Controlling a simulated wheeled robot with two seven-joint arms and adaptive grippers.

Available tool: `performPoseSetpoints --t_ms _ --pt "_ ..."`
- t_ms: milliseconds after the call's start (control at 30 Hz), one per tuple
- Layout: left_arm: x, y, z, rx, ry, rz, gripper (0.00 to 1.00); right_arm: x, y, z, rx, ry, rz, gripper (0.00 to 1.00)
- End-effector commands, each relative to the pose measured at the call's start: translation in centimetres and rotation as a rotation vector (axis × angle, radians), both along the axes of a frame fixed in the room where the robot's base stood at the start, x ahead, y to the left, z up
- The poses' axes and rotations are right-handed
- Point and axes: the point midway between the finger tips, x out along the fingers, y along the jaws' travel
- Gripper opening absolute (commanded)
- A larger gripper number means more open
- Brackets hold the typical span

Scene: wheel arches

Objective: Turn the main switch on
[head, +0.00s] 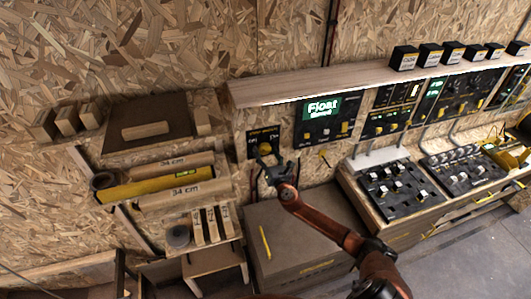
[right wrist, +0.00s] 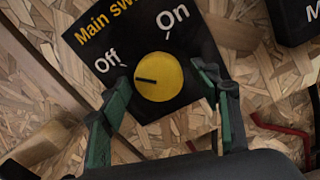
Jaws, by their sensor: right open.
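The main switch is a round yellow knob (right wrist: 159,76) on a black panel (right wrist: 205,95) marked "Main switch", with "Off" at left and "On" at upper right. Its dark pointer line points left, nearer the "Off" mark. In the head view the knob (head: 264,148) is on the wall panel (head: 255,136), left of the lit "Float" display. My right gripper (head: 266,161) is open at the panel. In the right wrist view its fingers (right wrist: 163,80) stand on either side of the knob, with visible gaps. I cannot tell how deep they reach. My left gripper is out of view.
A wooden shelf (head: 300,92) juts out above the panel. The lit "Float" display (head: 323,107) and more control panels (head: 385,121) are to the right. Wooden blocks and a yellow level (head: 150,186) are at left. A large box (head: 300,245) stands below.

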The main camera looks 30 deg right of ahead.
Motion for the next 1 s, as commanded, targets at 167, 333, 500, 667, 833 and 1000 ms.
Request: performPoseSetpoints --t_ms 167,333,500,667,833,1000 --pt "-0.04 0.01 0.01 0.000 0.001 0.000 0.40 -0.02 0.02 -0.02 0.001 0.000 0.000 0.57" --pt "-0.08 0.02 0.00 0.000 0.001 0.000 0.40 -0.03 0.02 -0.02 0.001 0.000 0.000 0.46" --pt "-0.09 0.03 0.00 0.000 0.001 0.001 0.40 -0.04 0.02 -0.02 0.001 0.000 0.000 0.34" --pt "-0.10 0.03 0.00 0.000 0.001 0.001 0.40 -0.05 0.01 -0.01 0.001 0.000 0.000 0.23" --pt "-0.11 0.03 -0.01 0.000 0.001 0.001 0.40 -0.05 -0.01 -0.02 0.002 0.000 0.000 0.15" --pt "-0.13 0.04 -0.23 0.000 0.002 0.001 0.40 -0.06 0.00 -0.07 0.020 -0.005 0.000 0.15"
